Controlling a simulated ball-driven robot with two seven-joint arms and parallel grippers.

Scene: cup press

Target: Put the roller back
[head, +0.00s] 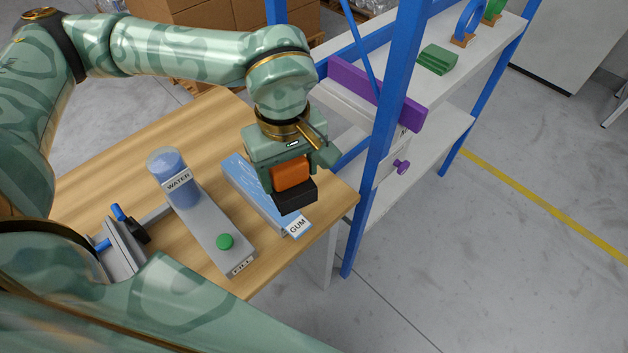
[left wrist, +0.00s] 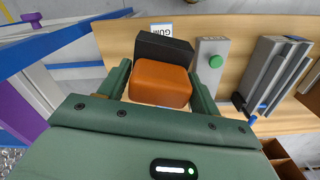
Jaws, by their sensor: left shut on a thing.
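My left gripper (head: 292,174) is shut on the orange and black block that I take for the roller (head: 294,196). Its orange part is between the fingers and its black part points away from my palm. In the left wrist view the roller (left wrist: 158,84) fills the space between the green fingers of my left gripper (left wrist: 160,92). In the head view it covers part of the blue tray labelled GUM (head: 247,186). I cannot tell whether it touches the tray. The GUM label also shows in the left wrist view. My right gripper is not in view.
A grey device (head: 213,232) with a blue WATER cup (head: 172,179) and a green button stands left of the tray. A grey metal fixture (head: 122,246) is further left. A blue-framed shelf (head: 377,170) with a purple bar (head: 350,82) rises close on the right.

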